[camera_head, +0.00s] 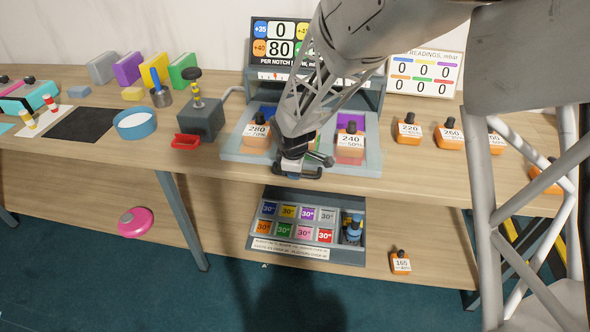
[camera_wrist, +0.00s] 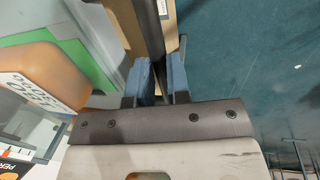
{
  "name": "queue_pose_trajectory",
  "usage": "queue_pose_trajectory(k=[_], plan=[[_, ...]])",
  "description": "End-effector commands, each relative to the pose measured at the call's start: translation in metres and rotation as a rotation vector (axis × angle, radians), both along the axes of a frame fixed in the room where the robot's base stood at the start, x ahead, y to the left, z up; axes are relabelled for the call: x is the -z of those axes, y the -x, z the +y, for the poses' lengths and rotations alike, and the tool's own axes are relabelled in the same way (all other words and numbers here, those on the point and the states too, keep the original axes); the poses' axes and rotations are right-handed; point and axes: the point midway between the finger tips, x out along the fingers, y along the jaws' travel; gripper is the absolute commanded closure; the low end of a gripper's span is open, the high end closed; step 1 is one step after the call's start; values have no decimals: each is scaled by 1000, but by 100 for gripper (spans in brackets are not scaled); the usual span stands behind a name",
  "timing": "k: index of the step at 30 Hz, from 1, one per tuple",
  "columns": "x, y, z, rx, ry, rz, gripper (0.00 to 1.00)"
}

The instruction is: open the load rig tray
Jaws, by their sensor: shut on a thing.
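The load rig (camera_head: 368,88) stands at the back of the table, with its grey tray (camera_head: 232,149) reaching toward the front edge. Orange weights marked 280 (camera_head: 256,136) and 240 (camera_head: 350,146) sit on coloured squares of the tray. My gripper (camera_head: 298,170) is at the tray's front edge, between these weights. In the wrist view my gripper's blue fingers (camera_wrist: 158,82) are shut on a dark bar (camera_wrist: 150,30), which looks like the tray's handle. My arm hides the tray's middle.
Orange weights, including 220 (camera_head: 409,131), stand to the right. A grey case (camera_head: 258,252) of coloured tiles sits below the table, with a 165 weight (camera_head: 400,262) beside it. Floor in front is clear.

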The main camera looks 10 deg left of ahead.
Motion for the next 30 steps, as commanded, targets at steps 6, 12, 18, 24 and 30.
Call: queue_pose_trajectory(k=[6, 12, 18, 24, 30], plan=[[0, 0, -1, 0, 1, 0, 59], [0, 0, 0, 0, 0, 0, 58], [-3, 0, 0, 0, 0, 0, 58], [-19, 3, 0, -1, -1, -2, 58], [-43, 7, 0, -1, -1, -2, 58]])
